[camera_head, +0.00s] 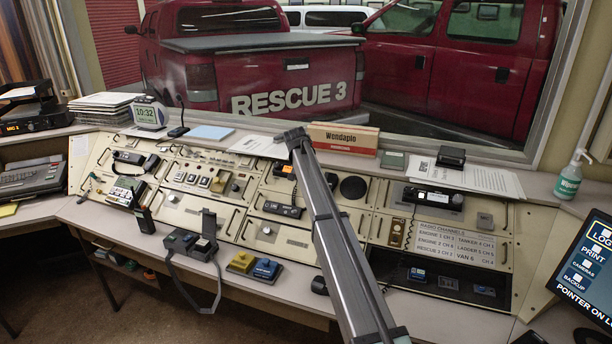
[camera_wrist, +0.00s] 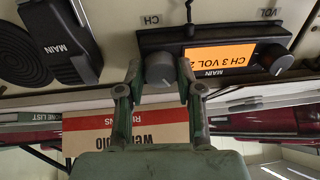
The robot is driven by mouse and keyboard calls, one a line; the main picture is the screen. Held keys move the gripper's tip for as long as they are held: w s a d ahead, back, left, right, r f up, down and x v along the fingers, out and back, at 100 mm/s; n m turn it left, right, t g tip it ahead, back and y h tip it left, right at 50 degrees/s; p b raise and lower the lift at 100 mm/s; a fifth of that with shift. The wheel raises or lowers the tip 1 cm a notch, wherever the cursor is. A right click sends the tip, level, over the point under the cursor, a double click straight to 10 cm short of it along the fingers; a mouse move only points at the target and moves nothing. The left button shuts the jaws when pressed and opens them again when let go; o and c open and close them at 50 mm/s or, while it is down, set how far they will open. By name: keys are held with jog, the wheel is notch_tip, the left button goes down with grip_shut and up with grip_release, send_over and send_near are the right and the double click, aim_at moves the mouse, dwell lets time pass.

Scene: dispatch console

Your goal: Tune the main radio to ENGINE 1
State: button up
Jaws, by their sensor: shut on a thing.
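The main radio is a black unit with an orange display (camera_wrist: 222,57), upside down in the wrist view. The grey CH knob (camera_wrist: 160,69) sits left of the display. My gripper (camera_wrist: 160,84) has its two fingers on either side of this knob and is shut on it. In the head view, a small orange display (camera_head: 284,171) shows beside my arm, which hides the gripper and knob.
A black MAIN handset (camera_wrist: 66,42) and a round speaker (camera_wrist: 22,48) lie beside the radio in the wrist view. A name sign (camera_head: 343,137) stands on the ledge behind the console.

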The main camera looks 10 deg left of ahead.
jog(key=shift+f+m+b, duration=0.1)
jog(key=shift+m+b, duration=0.6)
jog(key=shift+m, duration=0.6)
jog(key=o, duration=1.2)
jog(key=shift+c, duration=0.2)
jog(key=v, duration=1.2)
jog(key=shift+a, duration=0.1)
